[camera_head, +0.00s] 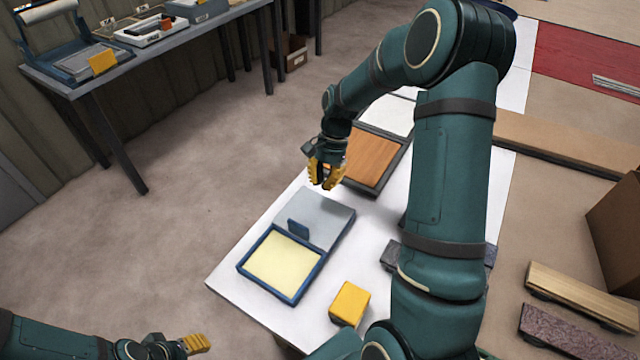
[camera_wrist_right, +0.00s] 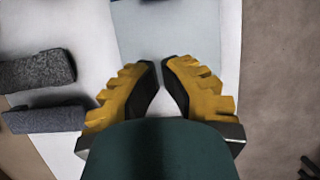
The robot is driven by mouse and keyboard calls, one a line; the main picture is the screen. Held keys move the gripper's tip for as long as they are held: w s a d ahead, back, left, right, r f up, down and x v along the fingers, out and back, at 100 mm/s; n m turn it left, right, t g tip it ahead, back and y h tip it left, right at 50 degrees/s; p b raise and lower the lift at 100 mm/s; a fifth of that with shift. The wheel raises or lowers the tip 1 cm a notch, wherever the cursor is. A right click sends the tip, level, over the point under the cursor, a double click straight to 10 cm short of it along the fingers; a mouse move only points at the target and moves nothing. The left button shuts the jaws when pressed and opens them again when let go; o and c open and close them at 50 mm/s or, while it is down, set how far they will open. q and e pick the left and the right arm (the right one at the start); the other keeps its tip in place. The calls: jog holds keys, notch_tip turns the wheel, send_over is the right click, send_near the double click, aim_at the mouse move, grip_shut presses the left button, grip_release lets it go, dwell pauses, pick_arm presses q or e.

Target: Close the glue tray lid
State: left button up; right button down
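The glue tray (camera_head: 242,267) is a blue frame with pale yellow glue inside, on the white-topped table. Its grey lid (camera_head: 330,212) is open, folded back on the far side, with a small dark blue tab (camera_head: 298,229) standing on it. My right gripper (camera_head: 325,186) hangs above the lid's far edge, apart from it. Its yellow fingers are partly open with nothing between them. In the right wrist view the gripper (camera_wrist_right: 162,66) points at a pale grey-blue surface, likely the lid (camera_wrist_right: 165,30). My left gripper (camera_head: 205,343) is low at the left, seen edge-on.
A yellow block (camera_head: 350,300) stands right of the tray. A dark-framed orange-brown panel (camera_head: 372,158) lies behind it. Dark grey blocks (camera_wrist_right: 35,70) lie beside the lid; my right arm partly hides them. A side bench (camera_head: 100,80) stands at the far left, with open floor between.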

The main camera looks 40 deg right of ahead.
aim_at(312, 225)
jog(key=b+x, duration=0.1)
jog(key=x, duration=0.7)
jog(key=shift+s+a+f+b, duration=0.1)
jog(key=shift+a+f+b, duration=0.05)
jog(key=shift+b, duration=0.25)
jog(key=shift+s+a+r, duration=0.1)
jog(key=shift+s+a, duration=0.1)
jog(key=shift+a, duration=0.35)
jog(key=shift+s+a+r, duration=0.1)
jog(key=shift+s+a, duration=0.1)
jog(key=shift+a, duration=0.35)
jog(key=shift+s+a, duration=0.25)
jog(key=shift+a, duration=0.3)
jog(key=s+a, duration=0.2)
jog(key=a, duration=0.3)
jog(key=s+a+p, duration=0.1)
jog(key=s+a, duration=0.1)
jog(key=a, duration=0.2)
jog(key=s+a, duration=0.2)
jog(key=a, duration=0.3)
jog(key=shift+a, duration=0.3)
jog(key=shift+r, duration=0.1)
jog(key=v, duration=1.2)
